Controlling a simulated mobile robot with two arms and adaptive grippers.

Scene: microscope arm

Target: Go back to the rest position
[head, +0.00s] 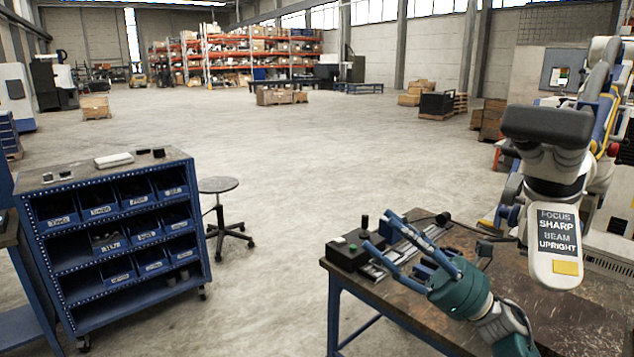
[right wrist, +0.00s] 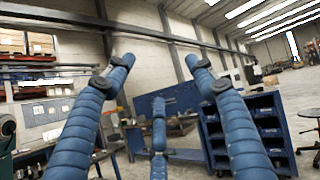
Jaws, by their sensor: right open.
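My right gripper (head: 380,232) is in the head view, above the left part of the workbench (head: 590,315). Its blue fingers are spread open, point up and to the left, and hold nothing. The right wrist view shows the same open fingers (right wrist: 158,65) with empty space between them. The microscope (head: 556,185) stands to the right of my right gripper and apart from it. A label on it reads "FOCUS SHARP BEAM UPRIGHT". My left gripper is not in view.
A black control box (head: 348,252) with buttons sits at the bench's left edge, behind my right fingers. A blue bin cabinet (head: 200,220) and a round stool (head: 218,186) stand at left.

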